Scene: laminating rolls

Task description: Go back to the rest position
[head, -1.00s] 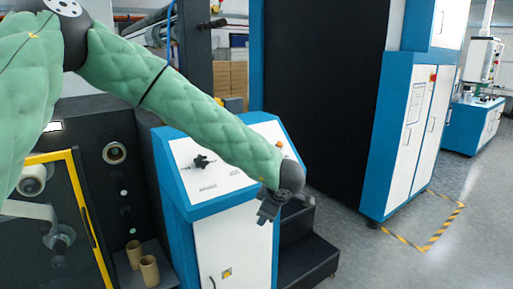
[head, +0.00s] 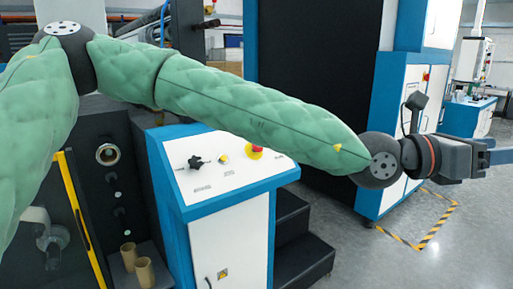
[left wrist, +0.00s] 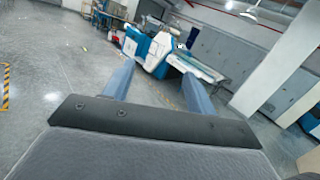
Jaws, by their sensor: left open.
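My left arm, in a green padded sleeve, reaches across the head view from the left. My left gripper (head: 500,156) is at the right edge of the head view, pointing right, with its tips cut off or near the frame edge. In the left wrist view its two grey-blue fingers (left wrist: 157,88) stand apart with nothing between them. Beyond them are open grey floor and a distant blue and white machine. My right gripper is in neither view.
A blue and white control console (head: 215,190) with a red button (head: 254,152) stands below my left arm. Black steps (head: 300,250) are beside it. Two cardboard tubes (head: 145,272) stand at the lower left. A tall blue and white cabinet (head: 392,95) is behind my wrist. The floor (head: 475,235) at right is clear.

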